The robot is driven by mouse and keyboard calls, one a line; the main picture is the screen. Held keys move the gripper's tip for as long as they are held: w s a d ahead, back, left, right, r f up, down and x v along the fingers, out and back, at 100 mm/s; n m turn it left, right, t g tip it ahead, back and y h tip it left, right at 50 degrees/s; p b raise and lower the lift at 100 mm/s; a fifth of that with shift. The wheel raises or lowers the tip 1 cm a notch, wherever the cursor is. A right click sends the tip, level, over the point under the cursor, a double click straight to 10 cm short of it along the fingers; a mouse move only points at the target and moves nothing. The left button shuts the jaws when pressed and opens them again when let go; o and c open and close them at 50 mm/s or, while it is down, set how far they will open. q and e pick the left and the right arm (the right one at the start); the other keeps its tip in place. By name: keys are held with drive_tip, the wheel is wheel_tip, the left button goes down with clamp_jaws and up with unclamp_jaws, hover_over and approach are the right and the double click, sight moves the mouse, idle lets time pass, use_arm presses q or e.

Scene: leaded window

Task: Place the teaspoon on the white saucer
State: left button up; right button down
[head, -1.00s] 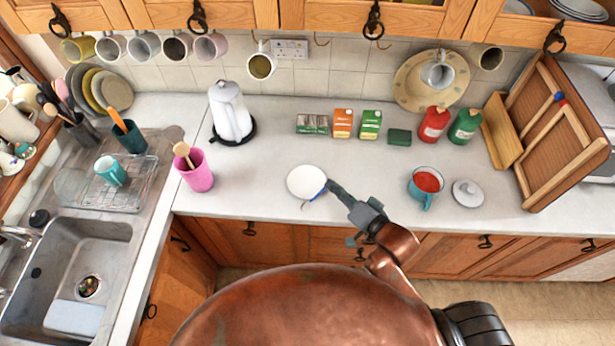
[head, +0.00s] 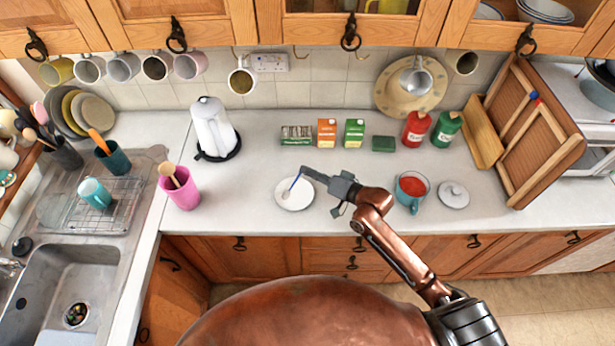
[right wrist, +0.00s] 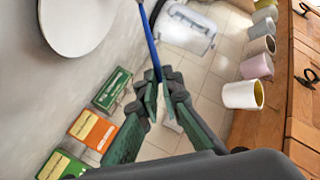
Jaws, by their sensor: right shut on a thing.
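The white saucer (head: 303,200) lies on the counter near its front edge, and part of it shows at the upper left of the right wrist view (right wrist: 72,22). My right gripper (head: 306,172) is at the saucer's far right edge, shut on the blue handle of the teaspoon (head: 295,183). The teaspoon slants down from the fingers, its bowl end over the saucer in the head view. I cannot tell whether it touches the saucer. The right wrist view shows the blue handle (right wrist: 150,42) between the fingertips (right wrist: 160,88); the bowl is out of frame there. My left gripper is not in view.
A teal mug of red contents (head: 411,190) and a grey lid (head: 453,195) stand right of the saucer. Several boxes (head: 326,132) stand behind it. The counter around the saucer is clear.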

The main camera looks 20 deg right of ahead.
drive_tip(key=shift+w+d+f, duration=0.1)
drive_tip(key=shift+w+f, duration=0.2)
drive_tip(key=shift+f, duration=0.55)
drive_tip(key=shift+w+f, duration=0.25)
drive_tip(key=shift+f, duration=0.65)
drive_tip(key=shift+w+d+f, duration=0.1)
drive_tip(key=shift+w+f, duration=0.2)
drive_tip(key=shift+f, duration=0.55)
drive_tip(key=c, duration=2.1)
unclamp_jaws()
drive_tip(key=v, duration=1.2)
drive_tip(key=shift+a+b, duration=0.15)
drive_tip(key=shift+b, duration=0.25)
